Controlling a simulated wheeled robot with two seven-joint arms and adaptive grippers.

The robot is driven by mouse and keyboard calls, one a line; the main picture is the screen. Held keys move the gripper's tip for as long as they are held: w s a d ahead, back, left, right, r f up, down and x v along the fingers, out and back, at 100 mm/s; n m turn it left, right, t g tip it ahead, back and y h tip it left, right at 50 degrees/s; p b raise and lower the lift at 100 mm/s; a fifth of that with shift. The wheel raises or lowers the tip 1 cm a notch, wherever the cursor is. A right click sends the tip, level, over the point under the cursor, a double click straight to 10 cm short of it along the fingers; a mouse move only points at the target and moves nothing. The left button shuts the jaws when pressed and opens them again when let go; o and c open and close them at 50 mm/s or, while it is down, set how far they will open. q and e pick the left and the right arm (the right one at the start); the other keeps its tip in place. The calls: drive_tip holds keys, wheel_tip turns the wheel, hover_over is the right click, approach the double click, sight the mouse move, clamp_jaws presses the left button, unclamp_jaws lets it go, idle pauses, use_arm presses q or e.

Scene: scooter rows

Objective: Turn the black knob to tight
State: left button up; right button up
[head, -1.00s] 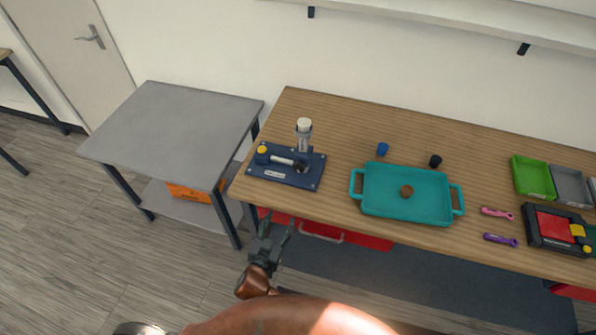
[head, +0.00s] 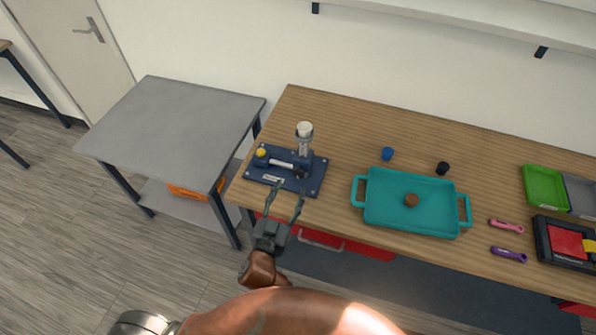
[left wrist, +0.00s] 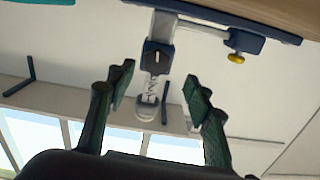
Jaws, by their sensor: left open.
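A blue fixture plate (head: 300,188) lies near the left end of the wooden table. It bears the black knob (head: 301,173), a white horizontal bar, a yellow knob (head: 261,153) and an upright white-capped cylinder (head: 304,132). In the left wrist view the black knob (left wrist: 157,58) shows a short pale mark and sits between and beyond my fingers. The yellow knob (left wrist: 236,58) is to its right. My left gripper (head: 286,198) is open and empty at the table's front edge, just short of the plate. My right gripper is not in view.
A teal tray (head: 362,205) holding a brown piece stands to the right. Behind it are a blue cap (head: 387,154) and a black cap (head: 443,168). Pink (head: 506,226) and purple (head: 509,254) tools lie further right. A grey side table (head: 175,130) stands left.

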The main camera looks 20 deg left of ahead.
sight(298, 175)
use_arm(q)
drive_tip(key=w, duration=0.5)
drive_tip(key=shift+w+d, duration=0.1)
drive_tip(key=shift+d, duration=0.25)
drive_tip(key=shift+w+r, duration=0.1)
drive_tip(key=shift+w, duration=0.7)
drive_tip(key=c, duration=1.2)
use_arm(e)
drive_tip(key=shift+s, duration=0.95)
